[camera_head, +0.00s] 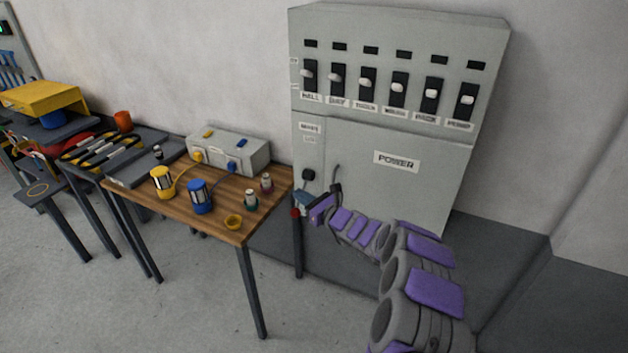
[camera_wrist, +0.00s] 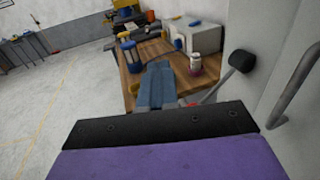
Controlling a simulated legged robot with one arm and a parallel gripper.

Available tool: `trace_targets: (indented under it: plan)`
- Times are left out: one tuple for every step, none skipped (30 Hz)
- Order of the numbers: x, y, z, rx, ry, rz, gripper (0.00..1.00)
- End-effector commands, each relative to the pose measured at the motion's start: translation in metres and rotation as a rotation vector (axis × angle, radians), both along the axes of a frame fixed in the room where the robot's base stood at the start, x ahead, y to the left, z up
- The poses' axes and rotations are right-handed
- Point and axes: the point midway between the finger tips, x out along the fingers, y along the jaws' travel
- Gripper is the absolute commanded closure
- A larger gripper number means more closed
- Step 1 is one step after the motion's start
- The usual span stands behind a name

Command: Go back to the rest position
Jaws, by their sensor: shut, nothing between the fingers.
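My gripper (camera_head: 305,200) is at the right edge of the wooden table (camera_head: 222,216), in front of the grey power cabinet (camera_head: 385,185). It is shut and holds nothing. In the wrist view my blue-grey gripper fingers (camera_wrist: 157,88) are together and point toward the table. My purple and grey arm reaches from the lower right in the head view.
A black knob (camera_wrist: 241,62) and metal handle (camera_wrist: 298,88) are close on the right. Open floor (camera_wrist: 50,105) lies left.

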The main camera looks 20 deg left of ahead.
Motion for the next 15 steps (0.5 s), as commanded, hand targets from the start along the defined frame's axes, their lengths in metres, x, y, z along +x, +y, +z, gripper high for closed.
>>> trace_targets:
  plan:
    - [-0.001, 0.001, 0.000, 0.000, 0.000, 0.001, 1.00]
    - [-0.001, 0.001, 0.000, -0.001, 0.000, 0.001, 1.00]
    - [-0.002, 0.002, 0.001, -0.003, -0.003, 0.005, 1.00]
    - [-0.004, 0.003, 0.003, -0.004, -0.008, 0.010, 1.00]
    - [-0.006, 0.005, 0.007, -0.006, -0.015, 0.019, 1.00]
    - [-0.011, 0.008, 0.013, -0.011, -0.028, 0.035, 1.00]
    - [-0.016, 0.010, 0.019, -0.017, -0.040, 0.053, 1.00]
    - [-0.023, 0.012, 0.026, -0.023, -0.055, 0.073, 1.00]
    - [-0.034, 0.015, 0.038, -0.033, -0.080, 0.107, 1.00]
    - [-0.043, 0.017, 0.048, -0.041, -0.104, 0.135, 1.00]
    - [-0.052, 0.018, 0.059, -0.051, -0.130, 0.163, 1.00]
    - [-0.066, 0.019, 0.071, -0.068, -0.165, 0.203, 1.00]
    - [-0.077, 0.019, 0.082, -0.081, -0.194, 0.234, 1.00]
    - [-0.089, 0.019, 0.090, -0.095, -0.221, 0.266, 1.00]
    - [-0.104, 0.018, 0.100, -0.115, -0.257, 0.309, 1.00]
